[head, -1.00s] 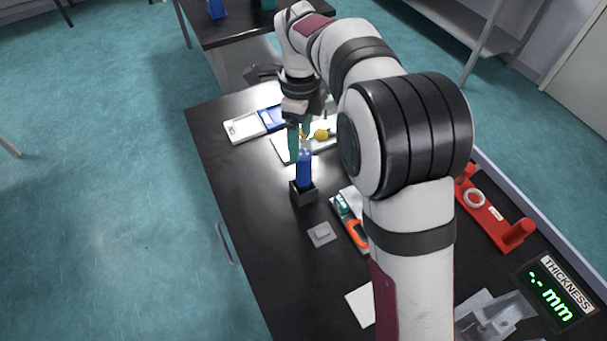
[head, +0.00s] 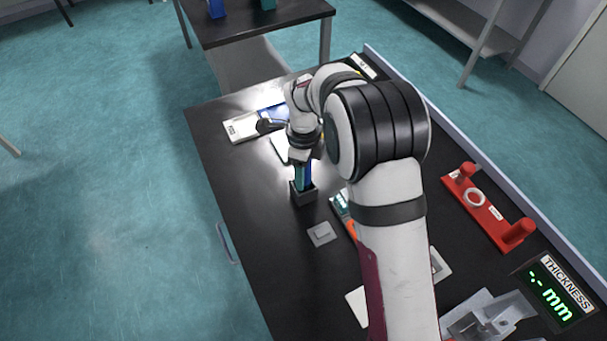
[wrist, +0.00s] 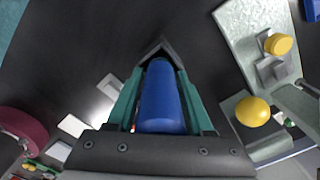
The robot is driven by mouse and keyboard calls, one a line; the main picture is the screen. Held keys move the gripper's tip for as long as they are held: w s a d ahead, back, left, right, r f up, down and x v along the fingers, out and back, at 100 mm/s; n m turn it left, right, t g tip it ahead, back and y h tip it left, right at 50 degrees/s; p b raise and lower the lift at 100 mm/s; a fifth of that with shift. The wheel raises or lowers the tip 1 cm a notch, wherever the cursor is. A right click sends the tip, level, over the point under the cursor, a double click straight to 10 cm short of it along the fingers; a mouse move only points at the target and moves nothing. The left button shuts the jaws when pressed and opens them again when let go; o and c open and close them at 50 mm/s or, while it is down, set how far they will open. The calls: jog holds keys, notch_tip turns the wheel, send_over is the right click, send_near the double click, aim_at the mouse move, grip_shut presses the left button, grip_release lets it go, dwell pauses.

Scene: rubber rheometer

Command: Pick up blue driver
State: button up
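The blue driver (head: 307,174) stands upright in a small black holder (head: 304,196) on the dark table in the head view. In the wrist view the blue driver (wrist: 161,100) lies between the two teal fingers, its rounded end close to my palm. My gripper (head: 302,176) is lowered over it from above, with a teal finger in front of part of the driver. My gripper (wrist: 160,90) looks open in the wrist view, with the fingers close alongside the driver. Whether either finger touches it is hard to see.
A white-and-blue device (head: 243,127) lies behind to the left. A grey square piece (head: 321,234) lies in front of the holder. A red stand (head: 492,212) and a thickness display (head: 552,293) are at the right. The table's left front is clear.

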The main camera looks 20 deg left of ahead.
grip_shut()
jog(key=shift+r, duration=0.4)
notch_tip(320, 180, up, 9)
jog(key=shift+w+d+f, duration=0.1)
jog(key=shift+w+d, duration=0.05)
jog(key=w+d, duration=0.2)
jog(key=d, duration=0.5)
jog(key=w+d+r, duration=0.1)
jog(key=w+d, duration=0.1)
jog(key=d, duration=0.5)
jog(key=shift+w+d+r, duration=0.15)
jog(key=shift+d+r, duration=0.05)
jog(key=shift+r, duration=0.1)
